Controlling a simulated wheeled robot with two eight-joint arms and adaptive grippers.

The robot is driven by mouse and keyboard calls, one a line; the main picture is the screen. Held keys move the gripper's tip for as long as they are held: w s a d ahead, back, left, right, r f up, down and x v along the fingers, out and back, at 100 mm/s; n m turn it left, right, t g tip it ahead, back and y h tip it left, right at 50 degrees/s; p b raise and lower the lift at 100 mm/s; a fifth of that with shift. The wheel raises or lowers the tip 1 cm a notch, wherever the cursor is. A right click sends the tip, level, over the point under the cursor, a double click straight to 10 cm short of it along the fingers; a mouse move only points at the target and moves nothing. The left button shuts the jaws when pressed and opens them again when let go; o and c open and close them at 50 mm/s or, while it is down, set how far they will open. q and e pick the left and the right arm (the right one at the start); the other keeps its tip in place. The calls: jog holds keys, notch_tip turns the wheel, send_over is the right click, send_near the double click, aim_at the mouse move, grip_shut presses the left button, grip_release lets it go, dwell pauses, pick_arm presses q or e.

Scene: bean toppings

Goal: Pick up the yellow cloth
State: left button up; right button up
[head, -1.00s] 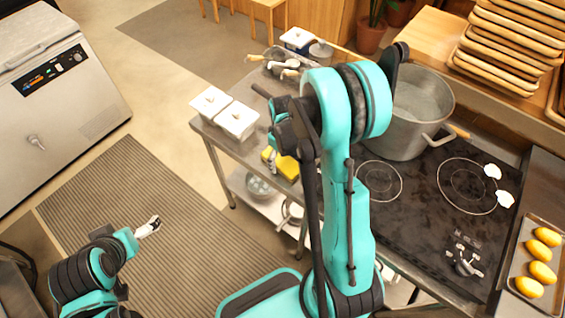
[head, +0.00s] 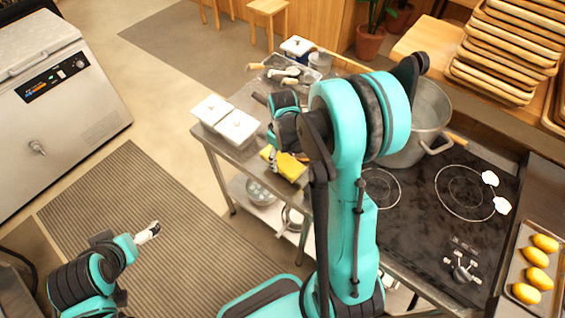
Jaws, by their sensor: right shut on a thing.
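The yellow cloth (head: 290,168) lies at the front edge of the steel table, partly hidden behind my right arm. My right gripper (head: 274,160) points down at the cloth's left part and is shut on it; the fingertips are small and partly hidden. My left gripper (head: 148,233) is low at the left, above the ribbed floor mat and far from the cloth. Its fingers are too small to show whether they are apart.
Two white lidded containers (head: 238,128) stand left of the cloth. A tray of utensils (head: 283,72) is behind. A large pot (head: 428,115) stands on the black stove (head: 440,240) at right. A tray of yellow items (head: 511,281) is at far right. Pans sit on the lower shelf.

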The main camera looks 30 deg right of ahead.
aim_at(282, 159)
notch_tip(282, 159, up, 13)
jog(key=p, duration=0.3)
jog(key=o, duration=0.7)
jog(key=c, duration=0.7)
jog(key=shift+f, duration=0.1)
